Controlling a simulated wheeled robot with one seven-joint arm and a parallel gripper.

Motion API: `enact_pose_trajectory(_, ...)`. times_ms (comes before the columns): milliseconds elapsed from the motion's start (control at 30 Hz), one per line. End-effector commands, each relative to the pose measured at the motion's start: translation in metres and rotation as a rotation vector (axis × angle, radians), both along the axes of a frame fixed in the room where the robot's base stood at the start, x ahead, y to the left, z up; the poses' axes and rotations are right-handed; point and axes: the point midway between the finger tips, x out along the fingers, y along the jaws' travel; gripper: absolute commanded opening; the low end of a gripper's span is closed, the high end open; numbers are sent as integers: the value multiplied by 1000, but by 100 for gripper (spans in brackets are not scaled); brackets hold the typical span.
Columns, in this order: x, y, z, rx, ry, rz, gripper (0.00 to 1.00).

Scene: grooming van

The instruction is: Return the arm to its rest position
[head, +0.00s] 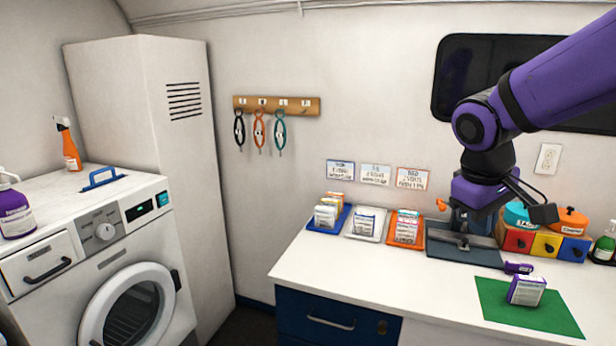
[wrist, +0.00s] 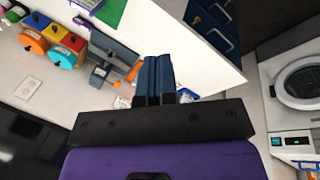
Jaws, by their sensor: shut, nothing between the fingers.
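My purple arm (head: 560,75) reaches in from the upper right of the head view, and its wrist bends down over the back of the white counter. My gripper (wrist: 156,60) shows in the wrist view with its two blue fingers side by side, shut and empty. In the head view the fingers are hard to tell apart from the dark grey device (head: 465,255) behind and below the wrist. The device also shows in the wrist view (wrist: 112,47), left of the fingers.
Blue (head: 318,226), white (head: 357,236) and orange (head: 407,246) trays hold packets on the counter. A green mat (head: 505,312) bears a purple-white packet (head: 527,291). Coloured bins (head: 546,244) stand at the back right. The front left counter is clear. A washer (head: 110,265) stands left.

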Motion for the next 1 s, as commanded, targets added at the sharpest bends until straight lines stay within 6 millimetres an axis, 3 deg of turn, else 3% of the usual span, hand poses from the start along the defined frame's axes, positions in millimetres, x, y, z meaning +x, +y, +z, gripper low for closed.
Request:
enact_pose_trajectory(300, -76, -19, 37, 187, -161, -167, 0)
enact_pose_trajectory(600, -136, -20, 49, 317, -306, -287, 0)
enact_pose_trajectory(800, -152, -18, 50, 352, -349, -319, 0)
enact_pose_trajectory(1000, -154, -18, 50, 357, -355, -324, 0)
